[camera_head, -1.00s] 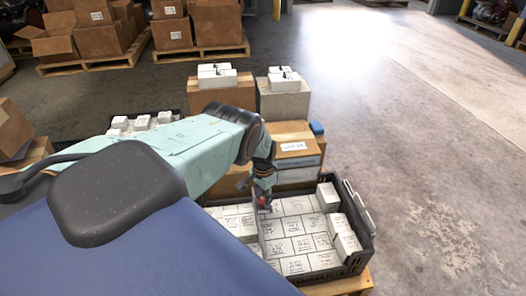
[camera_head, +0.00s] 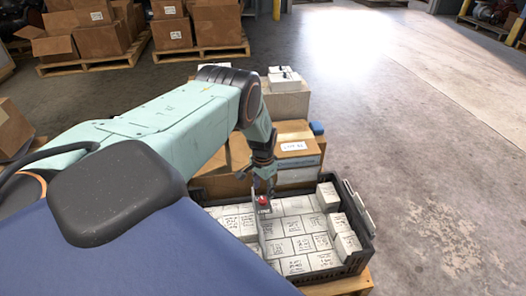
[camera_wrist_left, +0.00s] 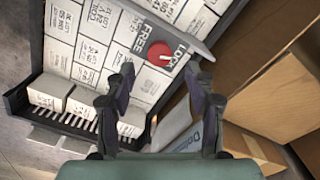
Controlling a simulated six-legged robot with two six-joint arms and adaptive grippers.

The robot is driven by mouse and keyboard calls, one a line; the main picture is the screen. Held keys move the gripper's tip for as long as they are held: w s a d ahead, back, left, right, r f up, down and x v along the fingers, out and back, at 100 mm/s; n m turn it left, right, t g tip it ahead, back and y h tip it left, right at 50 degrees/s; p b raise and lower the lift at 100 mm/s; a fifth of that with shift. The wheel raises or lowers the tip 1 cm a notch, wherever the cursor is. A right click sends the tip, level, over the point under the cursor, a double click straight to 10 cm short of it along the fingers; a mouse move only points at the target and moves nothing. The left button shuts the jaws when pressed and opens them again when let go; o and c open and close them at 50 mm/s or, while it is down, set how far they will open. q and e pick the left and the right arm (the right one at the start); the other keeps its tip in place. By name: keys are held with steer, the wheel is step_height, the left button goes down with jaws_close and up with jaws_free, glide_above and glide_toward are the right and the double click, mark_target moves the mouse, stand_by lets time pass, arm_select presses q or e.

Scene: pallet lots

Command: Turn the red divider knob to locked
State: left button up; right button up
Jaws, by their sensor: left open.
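The red divider knob (camera_head: 263,200) sits on the divider (camera_head: 261,226) of a black crate (camera_head: 360,262) full of white boxes. In the left wrist view the round red knob (camera_wrist_left: 160,53) lies between the printed words FREE and LOCK. A small pale mark shows on its right side; I cannot tell its exact setting. My left gripper (camera_head: 264,187) is just above the knob, pointing down. In the left wrist view the left gripper (camera_wrist_left: 159,85) is open, its fingers apart with nothing between them. My right gripper is not in view.
Brown cartons (camera_head: 297,143) stand behind the crate, with a blue object (camera_head: 317,128) on their right side. White boxes (camera_head: 284,78) top a further stack. Pallets of cartons (camera_head: 100,40) stand far left. The floor to the right is clear.

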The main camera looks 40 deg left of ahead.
mark_target(263, 200)
arm_select(q)
step_height(263, 200, up, 7)
steer(key=shift+r, duration=0.15)
steer(key=shift+s, duration=0.1)
stand_by(0.8)
